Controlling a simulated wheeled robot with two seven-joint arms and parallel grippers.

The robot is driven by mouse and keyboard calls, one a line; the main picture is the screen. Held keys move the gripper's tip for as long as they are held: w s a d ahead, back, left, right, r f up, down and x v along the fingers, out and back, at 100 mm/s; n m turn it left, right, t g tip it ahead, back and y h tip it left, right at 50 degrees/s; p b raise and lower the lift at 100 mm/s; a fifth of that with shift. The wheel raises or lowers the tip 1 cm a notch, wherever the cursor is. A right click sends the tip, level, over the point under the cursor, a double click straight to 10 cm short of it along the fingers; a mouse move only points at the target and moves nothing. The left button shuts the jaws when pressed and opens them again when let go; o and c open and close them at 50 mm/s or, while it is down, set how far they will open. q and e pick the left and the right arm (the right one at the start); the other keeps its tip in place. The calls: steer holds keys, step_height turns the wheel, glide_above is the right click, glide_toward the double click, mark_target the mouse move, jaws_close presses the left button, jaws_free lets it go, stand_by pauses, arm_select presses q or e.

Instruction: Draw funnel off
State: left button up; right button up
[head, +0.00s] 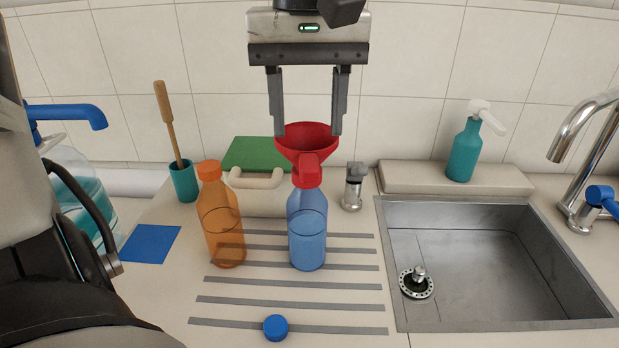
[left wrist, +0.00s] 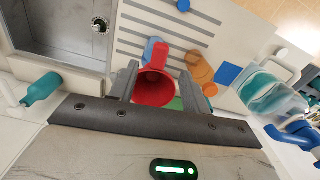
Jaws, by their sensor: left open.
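The red funnel (head: 306,148) sits upright in the mouth of the translucent blue bottle (head: 307,235), which stands on the striped drainboard. My left gripper (head: 307,133) hangs above, pointing down, with its jaws open and a finger on each side of the funnel's wide rim. I cannot tell whether either finger touches it. In the left wrist view, the funnel (left wrist: 153,86) lies between the open fingers, with part of the blue bottle (left wrist: 151,47) showing beyond it. My right gripper is not in view.
An orange capped bottle (head: 220,225) stands close left of the blue bottle. A blue cap (head: 275,327) lies in front. A metal fitting (head: 353,187) stands behind right, and a steel sink (head: 480,260) is at right. A teal cup (head: 183,182) holds a wooden-handled tool.

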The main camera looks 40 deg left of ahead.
mark_target(307, 167)
arm_select(q)
step_height(307, 167, down, 10)
stand_by(0.4)
jaws_close()
steer(key=shift+r, duration=0.15)
